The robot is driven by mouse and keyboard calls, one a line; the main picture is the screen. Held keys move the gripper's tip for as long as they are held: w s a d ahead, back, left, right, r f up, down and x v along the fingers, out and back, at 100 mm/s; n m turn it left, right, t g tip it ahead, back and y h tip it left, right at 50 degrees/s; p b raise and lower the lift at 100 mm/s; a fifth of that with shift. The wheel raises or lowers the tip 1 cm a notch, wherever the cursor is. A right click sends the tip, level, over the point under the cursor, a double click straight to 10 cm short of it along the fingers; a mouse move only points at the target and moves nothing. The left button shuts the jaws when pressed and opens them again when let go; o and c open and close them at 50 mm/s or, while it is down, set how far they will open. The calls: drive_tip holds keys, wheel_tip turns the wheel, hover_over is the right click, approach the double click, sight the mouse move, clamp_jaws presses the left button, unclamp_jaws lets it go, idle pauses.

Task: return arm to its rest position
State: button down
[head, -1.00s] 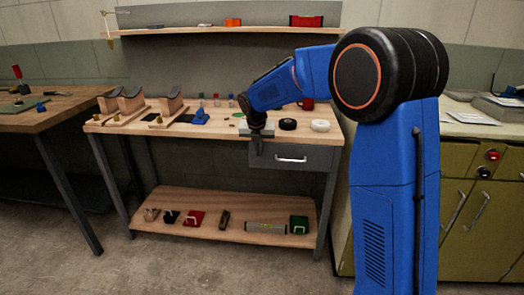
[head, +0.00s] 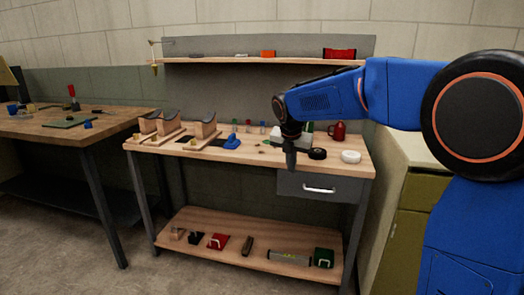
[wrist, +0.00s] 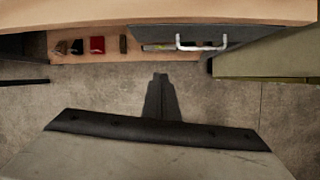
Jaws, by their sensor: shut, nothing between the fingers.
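My blue arm reaches in from the right of the head view, its forearm (head: 325,97) running left and its wrist bent down. My gripper (head: 290,163) hangs below the wrist, pointing down, shut and empty. In the head view it overlaps the front edge of the wooden workbench (head: 262,162), left of the black tape roll (head: 317,154). In the wrist view the bench's front edge, grey drawer and concrete floor show.
The drawer (head: 300,186) is shut. A white roll (head: 351,157), a red mug (head: 339,131) and wooden cradles (head: 203,130) stand on the bench. A lower shelf (head: 250,250) holds several small items. Another table (head: 60,128) stands left, green cabinets (head: 395,245) right. Floor ahead is open.

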drive_tip(key=s+d+r+m, duration=0.1)
drive_tip(key=s+d+m, duration=0.5)
drive_tip(key=s, duration=0.5)
drive_tip(key=s+d+r+m, duration=0.1)
drive_tip(key=s+d+m, duration=0.3)
drive_tip(key=s+m, duration=0.6)
drive_tip(key=s+d+f+m, duration=0.1)
drive_tip(key=s+f+m, duration=0.2)
drive_tip(key=s, duration=0.4)
drive_tip(key=s+d+f+m, duration=0.1)
drive_tip(key=s+f+m, duration=0.2)
drive_tip(key=s+m, duration=0.3)
drive_tip(key=s+d+f+m+y, duration=0.1)
drive_tip(key=s+f+m, duration=0.2)
drive_tip(key=s+m, duration=0.2)
drive_tip(key=s, duration=0.3)
drive_tip(key=shift+s+t, duration=0.25)
drive_tip(key=shift+t, duration=0.15)
